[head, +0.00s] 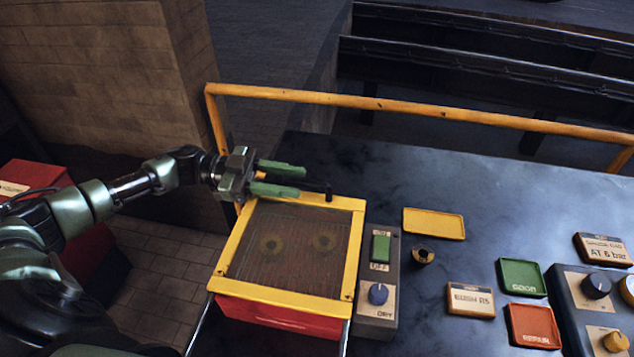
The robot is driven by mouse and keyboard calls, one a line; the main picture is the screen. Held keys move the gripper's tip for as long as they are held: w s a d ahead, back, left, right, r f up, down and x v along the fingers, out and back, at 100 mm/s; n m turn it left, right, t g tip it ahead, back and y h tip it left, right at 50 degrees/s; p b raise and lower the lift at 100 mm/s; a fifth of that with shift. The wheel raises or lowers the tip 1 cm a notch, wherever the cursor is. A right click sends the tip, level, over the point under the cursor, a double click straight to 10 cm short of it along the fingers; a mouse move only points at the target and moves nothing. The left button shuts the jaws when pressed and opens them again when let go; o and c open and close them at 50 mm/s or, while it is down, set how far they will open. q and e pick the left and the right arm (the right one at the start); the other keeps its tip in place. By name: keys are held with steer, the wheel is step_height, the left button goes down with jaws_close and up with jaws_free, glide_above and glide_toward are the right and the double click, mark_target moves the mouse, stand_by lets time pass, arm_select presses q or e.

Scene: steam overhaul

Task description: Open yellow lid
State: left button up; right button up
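The yellow lid (352,245) is a yellow frame with a dark see-through mesh. It lies over a red box (280,318) at the table's left side and looks shut. Two round, ring-like parts show dimly through the mesh. My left gripper (290,180) is at the lid's far edge, its green fingers pointing right. The fingers are apart, with a small orange piece showing between them near the palm; I cannot tell what it belongs to. A small dark peg stands just right of the fingertips. My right gripper is out of view.
A grey switch box (376,330) with a green switch and blue knob stands right of the lid. A yellow tray (434,223), a small dark ring (423,257), and green (522,277) and orange (534,325) trays lie farther right. A yellow rail (400,107) runs behind the table.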

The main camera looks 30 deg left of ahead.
mark_target(323, 185)
arm_select(q)
steer(key=p+x, duration=0.1)
steer(key=x, duration=0.3)
steer(key=shift+d+r, duration=0.2)
steer(key=shift+w+d+f+p, duration=0.2)
steer(key=shift+d+p, duration=0.1)
steer(key=shift+d, duration=0.3)
jaws_close()
steer(key=shift+r, duration=0.15)
stand_by(0.6)
